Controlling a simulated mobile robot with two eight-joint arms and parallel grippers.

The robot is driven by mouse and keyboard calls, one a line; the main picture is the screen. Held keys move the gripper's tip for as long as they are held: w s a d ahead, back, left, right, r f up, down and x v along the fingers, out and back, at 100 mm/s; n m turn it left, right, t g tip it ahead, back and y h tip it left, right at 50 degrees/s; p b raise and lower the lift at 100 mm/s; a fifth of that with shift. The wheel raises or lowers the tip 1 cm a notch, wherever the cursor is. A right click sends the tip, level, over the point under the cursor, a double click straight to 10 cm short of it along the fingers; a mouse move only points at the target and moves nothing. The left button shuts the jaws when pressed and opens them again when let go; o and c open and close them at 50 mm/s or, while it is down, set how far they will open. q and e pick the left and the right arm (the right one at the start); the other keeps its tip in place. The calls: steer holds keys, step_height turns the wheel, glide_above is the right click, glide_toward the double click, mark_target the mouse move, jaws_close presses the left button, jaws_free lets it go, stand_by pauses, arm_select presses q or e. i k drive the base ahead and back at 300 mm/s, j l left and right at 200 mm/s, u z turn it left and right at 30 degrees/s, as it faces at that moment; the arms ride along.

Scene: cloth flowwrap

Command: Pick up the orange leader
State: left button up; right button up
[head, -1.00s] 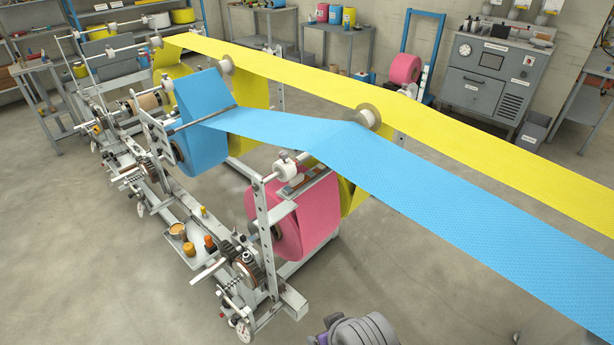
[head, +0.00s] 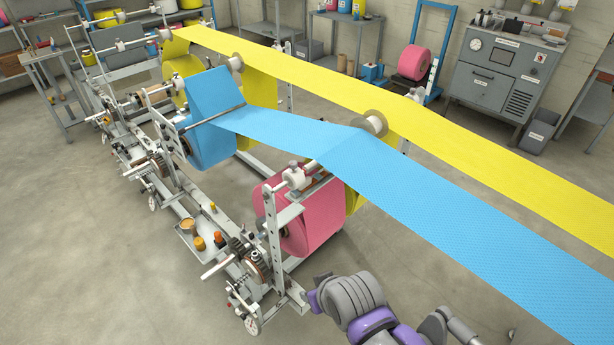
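I cannot make out an orange leader in the head view. The only orange I see is two small pots (head: 209,241) in a grey tray on the machine's front rail. The machine carries a blue web (head: 400,190), a yellow web (head: 320,80) and a pink roll (head: 305,220). The blue and yellow webs stretch away to the right. Grey and purple links of one of my arms show at the bottom, right of the machine's near end. No gripper fingers are visible.
The grey roll-stand frame (head: 275,265) has gears and rods along its front side. Bare concrete floor (head: 80,250) lies to the left. A trolley with a pink roll (head: 413,62) and a grey cabinet (head: 500,75) stand at the back.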

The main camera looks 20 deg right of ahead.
mark_target(310, 182)
steer(key=l+u, duration=0.15)
steer(key=u, duration=0.25)
steer(key=l+u, duration=0.2)
steer(key=u, duration=0.15)
steer(key=l+u, duration=0.15)
steer(key=u, duration=0.25)
steer(key=l+u, duration=0.25)
steer(key=l, duration=0.3)
steer(key=k+l+u, duration=0.25)
steer(key=l, duration=0.25)
steer(key=i+l, duration=0.05)
steer(key=i, duration=0.05)
